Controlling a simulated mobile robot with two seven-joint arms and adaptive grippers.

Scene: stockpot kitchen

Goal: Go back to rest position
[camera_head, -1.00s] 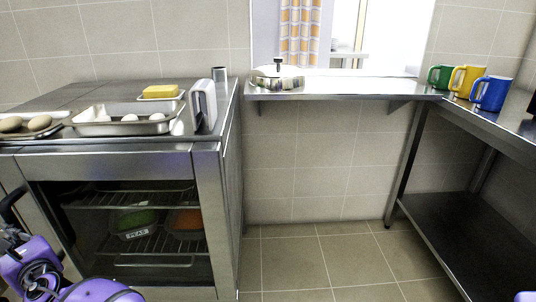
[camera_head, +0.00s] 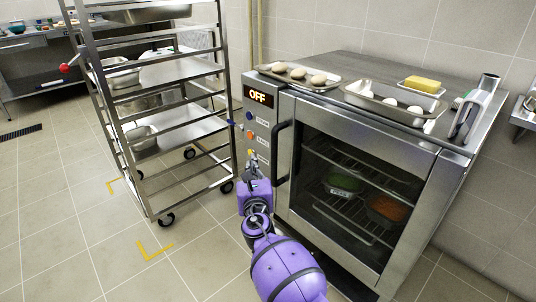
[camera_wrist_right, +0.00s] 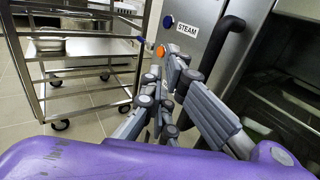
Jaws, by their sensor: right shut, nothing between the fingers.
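My right gripper (camera_head: 251,163) is in front of the oven's (camera_head: 368,194) control panel, left of the door handle. It is shut and empty. It also shows in the right wrist view (camera_wrist_right: 163,78), close to the panel and the dark handle; I cannot tell whether it touches the panel. My purple right arm reaches up from the bottom of the head view. My left gripper is not in view. The oven display (camera_head: 258,96) reads OFF, and its glass door is closed, with a green and an orange-red item on the racks inside.
A wheeled metal rack (camera_head: 165,110) stands left of the oven. On the oven top are a tray with several roundish items (camera_head: 298,75), a deep tray with white eggs (camera_head: 390,103) and a yellow block on a dish (camera_head: 422,85). Floor at lower left is clear.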

